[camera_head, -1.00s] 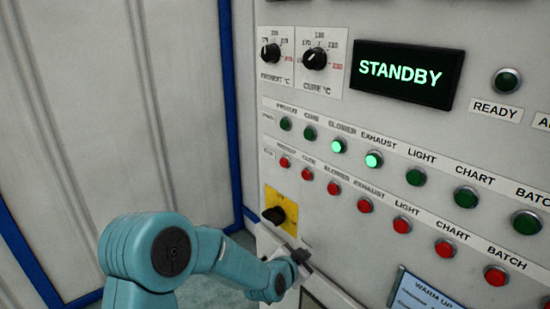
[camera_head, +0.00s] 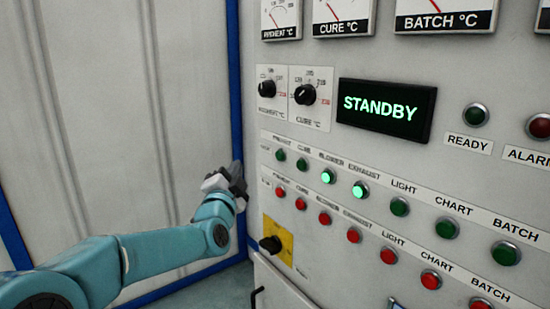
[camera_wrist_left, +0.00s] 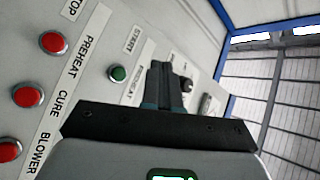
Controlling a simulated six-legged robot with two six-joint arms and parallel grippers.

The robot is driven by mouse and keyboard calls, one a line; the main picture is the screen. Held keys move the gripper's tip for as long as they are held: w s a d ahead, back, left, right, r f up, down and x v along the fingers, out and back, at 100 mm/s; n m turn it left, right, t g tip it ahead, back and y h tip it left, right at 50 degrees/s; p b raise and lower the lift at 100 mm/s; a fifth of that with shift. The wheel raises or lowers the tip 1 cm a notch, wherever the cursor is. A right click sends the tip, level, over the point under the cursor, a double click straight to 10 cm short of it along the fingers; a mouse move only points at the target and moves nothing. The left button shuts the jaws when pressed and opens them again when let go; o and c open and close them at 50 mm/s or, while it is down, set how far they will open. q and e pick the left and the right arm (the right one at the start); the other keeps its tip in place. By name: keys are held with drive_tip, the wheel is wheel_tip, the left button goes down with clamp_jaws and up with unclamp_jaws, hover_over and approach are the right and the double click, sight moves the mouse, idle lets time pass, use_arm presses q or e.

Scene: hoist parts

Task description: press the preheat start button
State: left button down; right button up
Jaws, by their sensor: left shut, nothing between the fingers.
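The preheat start button (camera_head: 280,154) is the leftmost green button in the upper row of the panel, unlit. It also shows in the left wrist view (camera_wrist_left: 118,73), beside the START label and just left of the fingers. My left gripper (camera_head: 236,172) is shut and empty, left of the button and a little lower in the head view. In the wrist view its closed fingertips (camera_wrist_left: 162,68) point toward the panel; a gap to the button shows, but its depth is hard to tell. My right gripper is not in view.
Red stop buttons (camera_head: 325,218) run in a row below the green ones. The blower and exhaust green buttons (camera_head: 360,190) are lit. A STANDBY display (camera_head: 386,110), black knobs (camera_head: 306,94) and a yellow-plated switch (camera_head: 271,244) are nearby. A blue frame post (camera_head: 235,90) stands left of the panel.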

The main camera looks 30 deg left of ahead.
sight(280, 156)
use_arm(q)
drive_tip(key=shift+d, duration=0.15)
drive_tip(key=shift+w, duration=0.15)
drive_tip(key=w+d+p, duration=0.3)
drive_tip(key=w+p, duration=0.2)
drive_tip(key=w, duration=0.3)
drive_tip(key=shift+d, duration=0.15)
drive_tip(key=shift+w, duration=0.1)
idle(1.9)
drive_tip(key=shift+w+d, duration=0.2)
drive_tip(key=shift+w, duration=0.1)
